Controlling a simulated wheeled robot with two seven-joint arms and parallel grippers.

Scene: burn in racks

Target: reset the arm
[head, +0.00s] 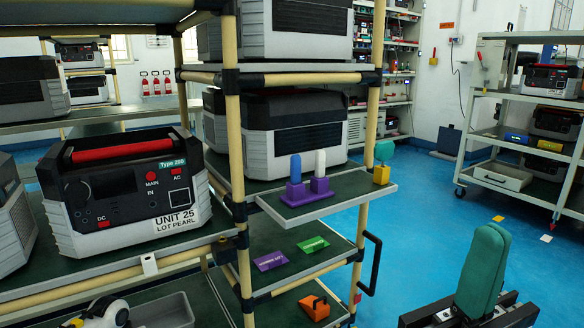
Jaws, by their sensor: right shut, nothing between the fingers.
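My right gripper (490,238) stands in the lower right of the head view, with its green fingers pointing up. The fingers are pressed together with nothing between them. It is held over the blue floor, apart from the racks and touching nothing that I can see. My left gripper is not in the view.
A rack with beige posts (232,150) fills the left and middle. It holds a power unit labelled UNIT 25 (125,195) and a protruding shelf with a purple holder (305,193). A black handle (374,262) sticks out. A grey cart (500,180) stands right; blue floor (420,215) lies between.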

